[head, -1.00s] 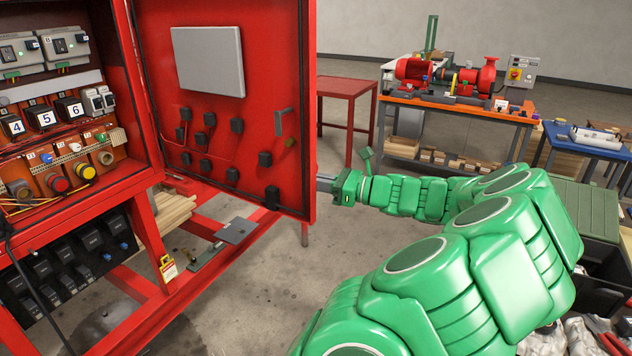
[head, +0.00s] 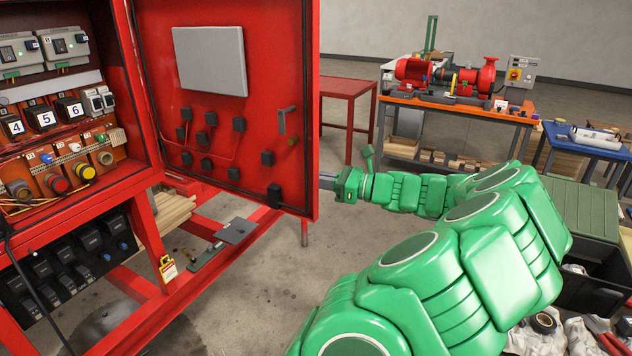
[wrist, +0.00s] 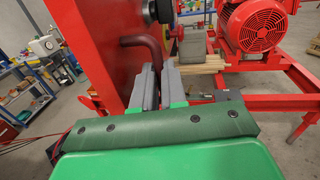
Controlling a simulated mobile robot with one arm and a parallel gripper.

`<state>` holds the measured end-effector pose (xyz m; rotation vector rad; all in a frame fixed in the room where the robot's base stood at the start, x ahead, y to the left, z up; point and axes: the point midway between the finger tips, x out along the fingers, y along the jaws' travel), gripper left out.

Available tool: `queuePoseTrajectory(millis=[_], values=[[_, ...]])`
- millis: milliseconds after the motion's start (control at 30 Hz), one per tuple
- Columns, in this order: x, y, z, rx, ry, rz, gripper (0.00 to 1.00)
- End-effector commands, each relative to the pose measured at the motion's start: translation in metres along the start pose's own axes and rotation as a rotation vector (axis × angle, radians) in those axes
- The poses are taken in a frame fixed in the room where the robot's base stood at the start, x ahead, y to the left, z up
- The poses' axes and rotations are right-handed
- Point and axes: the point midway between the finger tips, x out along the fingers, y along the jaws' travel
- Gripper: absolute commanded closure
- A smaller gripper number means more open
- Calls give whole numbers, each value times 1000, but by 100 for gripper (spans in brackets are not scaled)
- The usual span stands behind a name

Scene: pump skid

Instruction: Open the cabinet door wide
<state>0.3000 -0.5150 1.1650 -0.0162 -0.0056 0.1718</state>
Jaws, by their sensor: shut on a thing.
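The red cabinet door (head: 215,125) stands well open in the head view, swung out to the right with its inner face showing. The cabinet (head: 130,90), with switches and relays inside, is at the left. My green arm reaches from the lower right to the door's outer side. My gripper is mostly hidden behind the door's free edge there. In the wrist view my gripper (wrist: 157,83) has its grey fingers closed around the end of a bent dark red handle (wrist: 150,45) on the door's outer face (wrist: 97,55).
A red frame (head: 215,200) with a grey plate lies under the door. Behind stand a red table (head: 347,88) and an orange-topped bench (head: 460,105) with a red pump. Bins with odds and ends (head: 590,270) are at the lower right. Floor is clear between door and bench.

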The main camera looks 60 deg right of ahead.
Motion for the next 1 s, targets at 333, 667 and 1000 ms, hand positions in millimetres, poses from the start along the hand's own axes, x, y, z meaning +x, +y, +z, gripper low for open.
queuePoseTrajectory(millis=[333, 667, 1000], values=[[-4, -30, -1, 0, -2, 38, 100], [-4, -59, -1, -1, 2, 64, 100], [-2, -91, -3, 2, 2, 68, 100]])
